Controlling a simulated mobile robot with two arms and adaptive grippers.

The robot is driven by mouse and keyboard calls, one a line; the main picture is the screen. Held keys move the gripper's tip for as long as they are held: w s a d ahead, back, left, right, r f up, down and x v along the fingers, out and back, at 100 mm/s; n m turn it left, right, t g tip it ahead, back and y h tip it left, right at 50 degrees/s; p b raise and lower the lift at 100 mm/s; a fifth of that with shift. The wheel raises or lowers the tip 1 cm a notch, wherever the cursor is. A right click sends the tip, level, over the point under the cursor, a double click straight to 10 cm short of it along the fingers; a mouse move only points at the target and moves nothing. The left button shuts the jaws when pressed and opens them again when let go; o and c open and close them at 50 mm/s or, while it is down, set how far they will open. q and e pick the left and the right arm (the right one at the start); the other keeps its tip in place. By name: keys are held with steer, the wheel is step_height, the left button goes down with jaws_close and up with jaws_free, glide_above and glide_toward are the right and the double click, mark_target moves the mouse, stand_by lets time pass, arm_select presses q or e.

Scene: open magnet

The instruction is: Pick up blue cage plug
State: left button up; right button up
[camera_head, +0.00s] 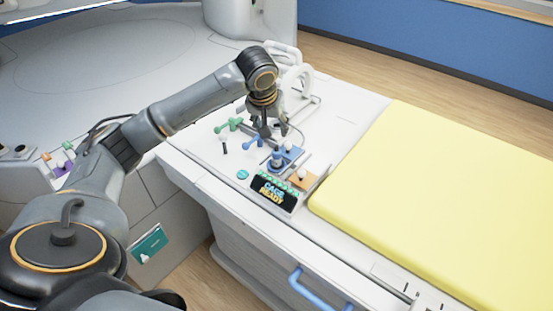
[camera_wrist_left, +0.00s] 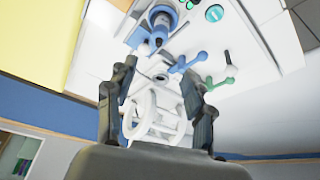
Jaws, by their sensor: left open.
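Two blue parts stand out on the white bed end, and I cannot tell for sure which is the cage plug. One is an upright blue cylinder (camera_head: 277,161) on a blue base, also at the top of the left wrist view (camera_wrist_left: 161,17). The other is a blue branched handle (camera_head: 253,141), which shows in the left wrist view (camera_wrist_left: 188,63) near the right fingertip. My left gripper (camera_head: 266,131) is above and just behind these parts. In the left wrist view its fingers (camera_wrist_left: 160,72) are spread, with nothing held. My right gripper is out of view.
A green branched handle (camera_head: 229,125) is left of the gripper. A white ring frame (camera_head: 297,80) stands behind it. An orange block (camera_head: 302,179) and a "CAGE READY" sign (camera_head: 273,193) are in front. A yellow mattress (camera_head: 440,190) fills the right.

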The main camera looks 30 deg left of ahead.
mark_target(277, 147)
arm_select(q)
steer(key=p+x, duration=0.1)
steer(key=x, duration=0.4)
steer(key=p+x, duration=0.2)
steer(key=x, duration=0.3)
steer(key=shift+d+f, duration=0.2)
steer(key=shift+f, duration=0.05)
steer(key=shift+w+a+f, duration=0.1)
steer(key=shift+w+f, duration=0.15)
steer(key=shift+f, duration=0.25)
jaws_close()
